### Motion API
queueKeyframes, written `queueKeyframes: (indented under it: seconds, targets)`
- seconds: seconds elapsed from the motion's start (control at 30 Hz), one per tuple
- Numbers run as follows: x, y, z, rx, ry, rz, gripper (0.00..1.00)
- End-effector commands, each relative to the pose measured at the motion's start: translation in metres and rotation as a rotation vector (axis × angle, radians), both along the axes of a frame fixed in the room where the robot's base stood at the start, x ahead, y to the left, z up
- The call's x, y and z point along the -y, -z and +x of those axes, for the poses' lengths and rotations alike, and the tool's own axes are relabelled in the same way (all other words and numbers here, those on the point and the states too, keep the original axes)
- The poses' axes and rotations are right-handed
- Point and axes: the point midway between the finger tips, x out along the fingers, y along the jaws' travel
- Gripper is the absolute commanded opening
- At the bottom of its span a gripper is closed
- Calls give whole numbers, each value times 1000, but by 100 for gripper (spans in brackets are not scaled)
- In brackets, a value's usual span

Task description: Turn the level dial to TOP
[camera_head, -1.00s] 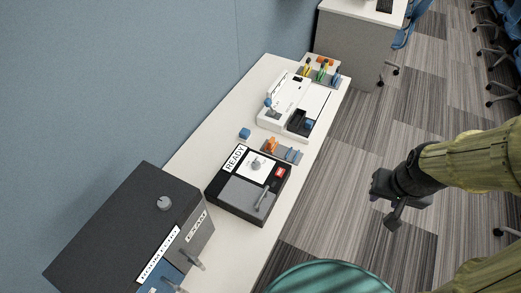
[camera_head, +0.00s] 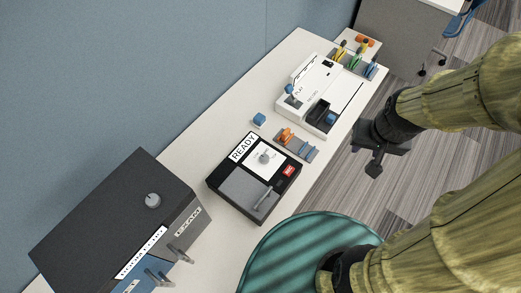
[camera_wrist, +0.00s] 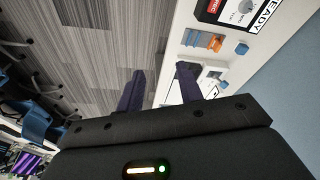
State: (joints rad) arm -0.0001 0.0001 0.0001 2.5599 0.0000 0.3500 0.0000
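A black device (camera_head: 235,202) labelled READY lies on the white table, with a grey round dial (camera_head: 264,157) on a white plate and a red key beside it. The dial markings are too small to read, so I cannot tell which is the level dial. My gripper (camera_head: 374,160) hangs at the table's right edge, apart from both dials. In the wrist view its fingers (camera_wrist: 160,82) are spread with nothing between them. That view shows part of the READY device (camera_wrist: 228,14) at the top.
A white device (camera_head: 308,88) and pen holders stand farther back on the table (camera_head: 215,120). A blue cube (camera_head: 259,119) and an orange and blue block set (camera_head: 297,145) lie near the READY device. A teal round stool (camera_head: 290,250) stands at the front edge. A blue wall borders the left.

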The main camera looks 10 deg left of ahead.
Motion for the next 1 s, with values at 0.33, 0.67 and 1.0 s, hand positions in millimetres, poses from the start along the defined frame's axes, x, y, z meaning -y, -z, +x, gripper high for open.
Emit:
queueKeyframes:
  seconds: [0.33, 0.67, 1.0]
  targets:
    - [-2, 0, 2, -3, -23, -5, 53]
    - [-60, 19, 38, -82, -745, -142, 53]
    - [-172, 63, 69, -131, -1918, -269, 53]
